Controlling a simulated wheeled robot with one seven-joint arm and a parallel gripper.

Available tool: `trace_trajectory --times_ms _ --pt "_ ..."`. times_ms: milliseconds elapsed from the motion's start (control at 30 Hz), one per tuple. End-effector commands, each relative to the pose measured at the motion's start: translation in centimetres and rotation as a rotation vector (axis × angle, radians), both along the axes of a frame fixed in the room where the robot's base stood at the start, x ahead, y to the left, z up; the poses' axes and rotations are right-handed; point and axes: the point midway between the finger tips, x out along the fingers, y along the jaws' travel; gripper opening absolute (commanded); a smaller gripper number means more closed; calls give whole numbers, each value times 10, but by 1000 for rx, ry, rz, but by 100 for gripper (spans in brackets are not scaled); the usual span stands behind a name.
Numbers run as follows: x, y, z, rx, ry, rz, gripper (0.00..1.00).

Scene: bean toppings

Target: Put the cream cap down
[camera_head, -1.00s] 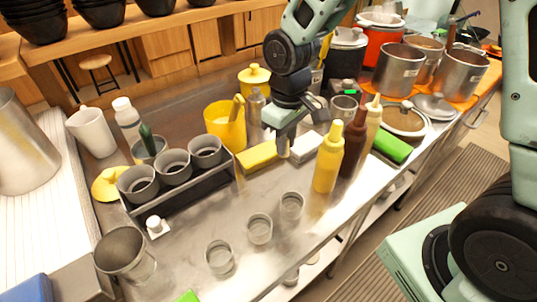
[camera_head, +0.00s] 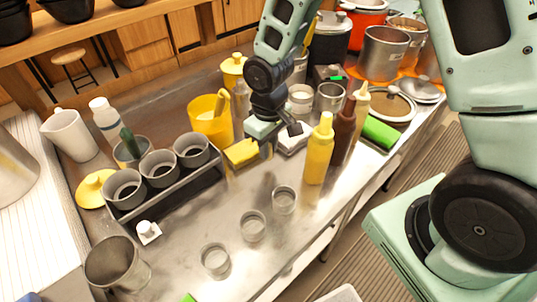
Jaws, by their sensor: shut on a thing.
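The tall cream-coloured bottle (camera_head: 358,112) stands to the right of my gripper, behind the brown bottle (camera_head: 341,130) and the yellow bottle (camera_head: 319,150).
A rack (camera_head: 172,194) with three grey cups stands at left. A small white piece (camera_head: 148,232) lies in front of it. Three small clear cups (camera_head: 253,226) stand near the counter's front edge. A yellow pitcher (camera_head: 208,122) is behind. Bare counter lies between rack and clear cups.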

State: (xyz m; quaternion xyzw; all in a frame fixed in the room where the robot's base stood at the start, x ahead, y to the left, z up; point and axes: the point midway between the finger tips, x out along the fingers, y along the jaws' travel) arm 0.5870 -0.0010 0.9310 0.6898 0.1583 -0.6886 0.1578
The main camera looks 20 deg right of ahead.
Motion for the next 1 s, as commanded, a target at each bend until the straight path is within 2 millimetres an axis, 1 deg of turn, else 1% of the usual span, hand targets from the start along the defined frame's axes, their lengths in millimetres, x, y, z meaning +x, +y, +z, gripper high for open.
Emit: trace_trajectory --times_ms 33,100,200,300,500,633,667,700,733,1000 --pt "-1 0 -9 -2 6 2 10" --pt "-1 0 -19 -2 6 2 10" --pt "-1 0 -31 -1 4 1 10" --pt "0 0 -35 0 1 1 10" --pt "0 0 -35 0 0 1 10" --pt "0 0 -39 0 1 1 10" --pt "0 0 -39 0 1 0 24" --pt "0 0 -38 0 1 1 35" --pt "0 0 -38 0 1 1 43" --pt "0 0 -37 0 1 1 43"
